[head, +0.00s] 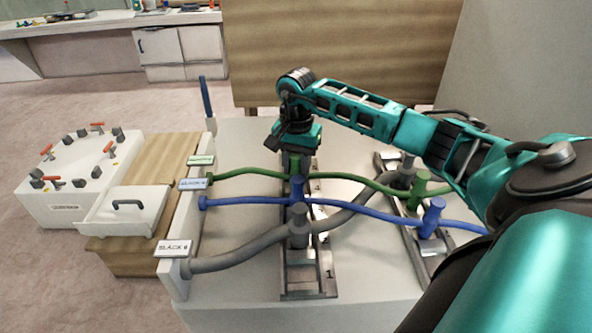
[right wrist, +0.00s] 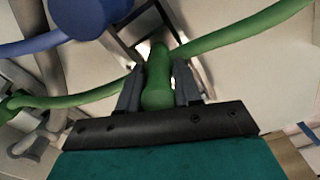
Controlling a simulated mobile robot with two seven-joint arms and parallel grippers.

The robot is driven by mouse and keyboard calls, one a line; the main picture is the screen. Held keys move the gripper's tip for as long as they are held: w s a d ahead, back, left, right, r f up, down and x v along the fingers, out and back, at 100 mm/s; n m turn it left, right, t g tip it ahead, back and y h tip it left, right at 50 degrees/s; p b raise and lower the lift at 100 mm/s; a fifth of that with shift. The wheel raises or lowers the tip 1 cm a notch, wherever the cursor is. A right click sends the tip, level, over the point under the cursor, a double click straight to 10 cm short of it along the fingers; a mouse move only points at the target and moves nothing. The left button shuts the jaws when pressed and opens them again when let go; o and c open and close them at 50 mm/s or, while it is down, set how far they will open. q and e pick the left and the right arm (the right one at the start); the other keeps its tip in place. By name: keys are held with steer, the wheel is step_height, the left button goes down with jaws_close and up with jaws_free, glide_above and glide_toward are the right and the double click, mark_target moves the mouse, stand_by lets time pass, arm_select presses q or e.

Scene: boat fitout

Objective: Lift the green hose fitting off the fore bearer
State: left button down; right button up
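My right gripper (head: 293,148) points down over the far end of the middle bearer (head: 312,283). In the right wrist view its two fingers (right wrist: 160,88) stand on either side of the upright green hose fitting (right wrist: 158,75) and appear to touch it, with no clear gap. In the head view the fitting (head: 291,161) is mostly hidden under the gripper. The green hose (head: 245,171) runs through it to both sides. I cannot tell whether the fitting still sits in the bearer. My left gripper is not in view.
A blue fitting (head: 297,188) stands close in front of the gripper, then a grey one (head: 299,232). A second bearer (head: 430,247) on the right carries another green fitting (head: 420,185) and a blue one (head: 432,215). A white box with red-handled valves (head: 75,165) stands at left.

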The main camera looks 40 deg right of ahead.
jaws_close()
